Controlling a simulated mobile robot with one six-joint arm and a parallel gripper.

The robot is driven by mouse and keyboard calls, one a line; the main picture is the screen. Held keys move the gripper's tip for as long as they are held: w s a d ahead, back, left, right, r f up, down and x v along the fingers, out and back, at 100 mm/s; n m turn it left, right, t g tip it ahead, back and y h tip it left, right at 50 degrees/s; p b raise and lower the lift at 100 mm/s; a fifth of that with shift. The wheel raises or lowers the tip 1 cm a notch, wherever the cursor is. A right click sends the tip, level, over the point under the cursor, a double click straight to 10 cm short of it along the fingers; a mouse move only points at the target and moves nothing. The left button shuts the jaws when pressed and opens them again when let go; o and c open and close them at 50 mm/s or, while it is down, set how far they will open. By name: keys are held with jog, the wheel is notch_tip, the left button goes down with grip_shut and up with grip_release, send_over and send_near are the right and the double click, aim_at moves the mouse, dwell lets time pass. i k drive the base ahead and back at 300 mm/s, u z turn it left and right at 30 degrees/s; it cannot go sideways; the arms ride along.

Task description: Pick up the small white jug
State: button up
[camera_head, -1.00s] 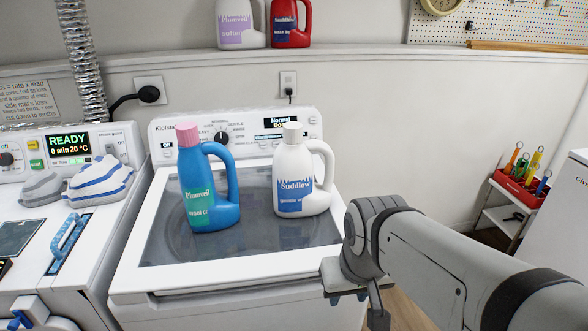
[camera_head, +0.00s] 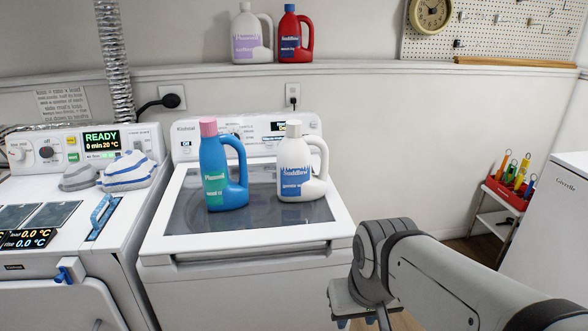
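A white jug (camera_head: 295,165) with a blue label and white cap stands upright on the glass lid of the washer (camera_head: 250,245). Its handle is on the right. A taller blue jug (camera_head: 224,180) with a pink cap stands close to its left. Another white jug (camera_head: 245,35) with a lilac label stands on the ledge above. My gripper (camera_head: 362,322) is at the bottom of the head view, in front of the washer and well apart from the jugs. Its fingertips are cut off by the frame edge, so its opening is unclear.
A red jug (camera_head: 289,38) stands on the ledge (camera_head: 380,70) behind. A second machine (camera_head: 60,240) with folded cloths (camera_head: 127,172) on top is at the left. A red tool box (camera_head: 508,192) sits on a rack at the right. The lid's front is clear.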

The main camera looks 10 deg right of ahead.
aim_at(296, 182)
jog(key=u, duration=0.15)
jog(key=i, duration=0.95)
jog(key=z, duration=0.05)
